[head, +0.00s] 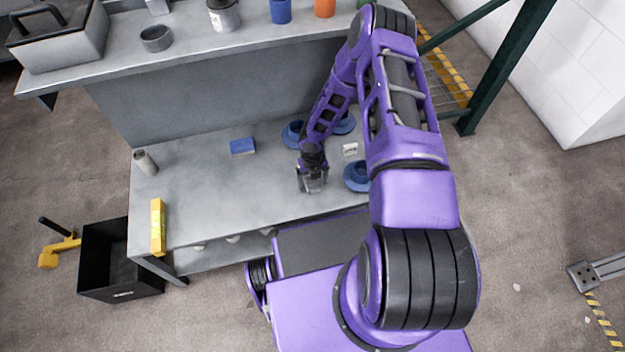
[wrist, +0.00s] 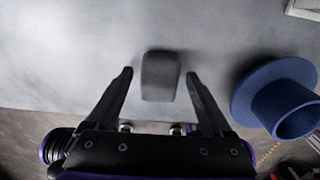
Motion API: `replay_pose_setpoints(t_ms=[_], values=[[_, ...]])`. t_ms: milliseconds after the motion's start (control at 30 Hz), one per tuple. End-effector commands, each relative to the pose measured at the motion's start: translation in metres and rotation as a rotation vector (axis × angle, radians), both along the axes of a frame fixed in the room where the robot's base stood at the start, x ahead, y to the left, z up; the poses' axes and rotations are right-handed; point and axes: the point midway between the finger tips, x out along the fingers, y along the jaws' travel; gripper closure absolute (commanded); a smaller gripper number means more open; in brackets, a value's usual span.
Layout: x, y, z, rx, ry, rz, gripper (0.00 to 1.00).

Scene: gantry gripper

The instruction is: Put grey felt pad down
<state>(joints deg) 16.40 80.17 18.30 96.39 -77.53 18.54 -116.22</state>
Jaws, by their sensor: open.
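The grey felt pad (wrist: 161,88) is a small dark grey rounded block lying on the grey tabletop in the wrist view. My gripper (wrist: 159,73) is open, with one finger on each side of the pad and a visible gap to each. In the head view my gripper (head: 313,186) is low over the front part of the workbench (head: 215,185). The pad cannot be made out there, being small and hidden around the fingers.
A blue flanged piece (wrist: 262,92) stands right of my gripper; it also shows in the head view (head: 356,178). Two more are behind, near a small white item (head: 350,149). A blue block (head: 243,146) lies left. A yellow bar (head: 158,228) lies at the left edge; mid-left is clear.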

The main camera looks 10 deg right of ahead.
Motion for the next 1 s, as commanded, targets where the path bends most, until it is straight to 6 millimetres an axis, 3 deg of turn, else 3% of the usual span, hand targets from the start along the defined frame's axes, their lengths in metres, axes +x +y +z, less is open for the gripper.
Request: replay_pose_setpoints(t_ms=[400,600,800,1000], values=[[-0.003,0.000,0.103,0.000,-0.007,0.000,0.15],[-0.004,0.000,0.145,0.000,-0.006,-0.001,0.15],[-0.004,0.001,0.166,0.000,-0.004,0.000,0.15],[-0.005,0.001,0.170,0.001,-0.003,0.001,0.15]])
